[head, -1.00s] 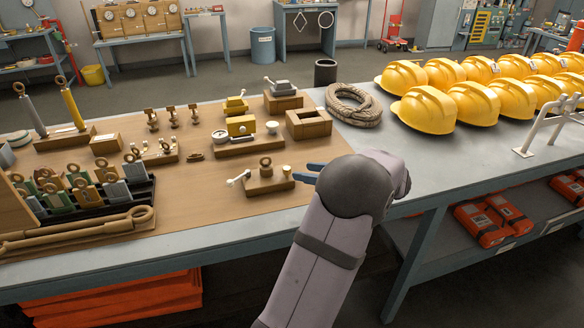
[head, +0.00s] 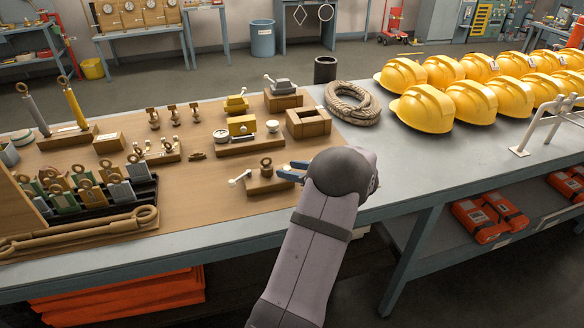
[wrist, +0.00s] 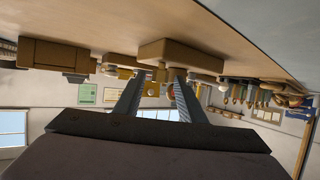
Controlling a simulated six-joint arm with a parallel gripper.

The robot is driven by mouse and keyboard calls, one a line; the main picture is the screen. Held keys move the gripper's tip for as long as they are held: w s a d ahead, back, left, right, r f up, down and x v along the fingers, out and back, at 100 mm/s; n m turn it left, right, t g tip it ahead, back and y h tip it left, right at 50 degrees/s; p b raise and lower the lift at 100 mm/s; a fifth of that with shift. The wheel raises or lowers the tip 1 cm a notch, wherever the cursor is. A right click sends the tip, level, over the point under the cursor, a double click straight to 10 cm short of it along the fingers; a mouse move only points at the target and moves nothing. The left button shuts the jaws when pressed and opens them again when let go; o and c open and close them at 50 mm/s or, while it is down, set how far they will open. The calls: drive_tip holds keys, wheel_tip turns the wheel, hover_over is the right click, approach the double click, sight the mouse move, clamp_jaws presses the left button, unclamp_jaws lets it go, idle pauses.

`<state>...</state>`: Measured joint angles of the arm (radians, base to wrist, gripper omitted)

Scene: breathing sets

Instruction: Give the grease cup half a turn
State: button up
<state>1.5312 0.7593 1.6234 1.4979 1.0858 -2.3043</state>
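A small wooden block (head: 262,186) stands on the tan mat near the bench's front edge. It carries a ring-topped fitting (head: 266,168), a white-knobbed lever on its left and, at its right end, a small pale brass cap that I take for the grease cup. My gripper (head: 283,171) reaches in from the right with its blue fingers apart at that end, partly hiding the cap. In the wrist view, which is upside down, the block (wrist: 180,50) hangs ahead of the open fingers. A small tan piece (wrist: 160,74) shows between the fingertips; contact cannot be told.
Behind the block stand a wooden base with a yellow box (head: 241,125) and an open wooden box (head: 308,122). A rope coil (head: 353,103) and yellow helmets (head: 424,108) lie to the right. A rack of tagged pieces (head: 88,190) is at left. The mat in front of the block is clear.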

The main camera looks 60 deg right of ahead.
clamp_jaws()
drive_tip(key=h+b, duration=0.1)
drive_tip(key=b, duration=0.5)
drive_tip(key=shift+d+f+m+g+b, duration=0.1)
drive_tip(key=shift+f+m+g+b, duration=0.2)
drive_tip(key=shift+m+b, duration=0.1)
drive_tip(key=m+h+b, duration=0.1)
drive_tip(key=b, duration=0.4)
drive_tip(key=shift+w+a+b, duration=0.1)
drive_tip(key=shift+a+b, duration=0.1)
drive_tip(key=shift+b, duration=0.1)
drive_tip(key=m+h+b, duration=0.1)
drive_tip(key=b, duration=0.2)
drive_tip(key=m+g+h+b, duration=0.1)
drive_tip(key=b, duration=0.2)
drive_tip(key=shift+w+a+r, duration=0.1)
drive_tip(key=shift+a, duration=0.1)
